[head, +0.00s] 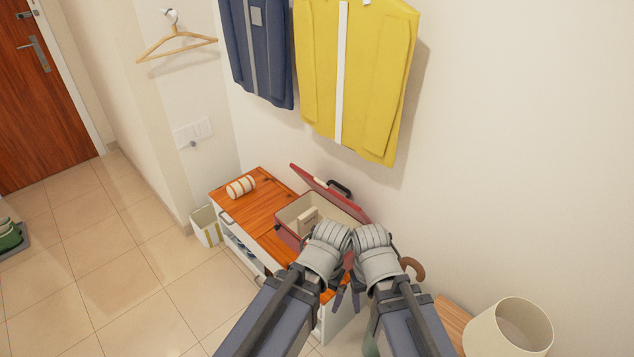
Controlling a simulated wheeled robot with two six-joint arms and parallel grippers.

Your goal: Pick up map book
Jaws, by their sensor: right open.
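No map book can be clearly made out in the head view. A small cream item (307,221) sits inside the open red case (287,236), and I cannot tell whether it is the map book. The case stands on the wooden top of a low cabinet, with its lid tilted up toward the wall. My right gripper (355,297) points down in front of the cabinet, below the pale wrist, open and apart from the case. My left gripper is mostly hidden beside it, so its jaws cannot be read. Both wrists cover the case's near right corner.
A striped roll (241,187) lies on the cabinet top (258,211). A bin (206,226) stands left of the cabinet. A cream lampshade (508,330) is at the lower right. Yellow (375,75) and blue (262,50) jackets hang above. The tiled floor at left is mostly clear.

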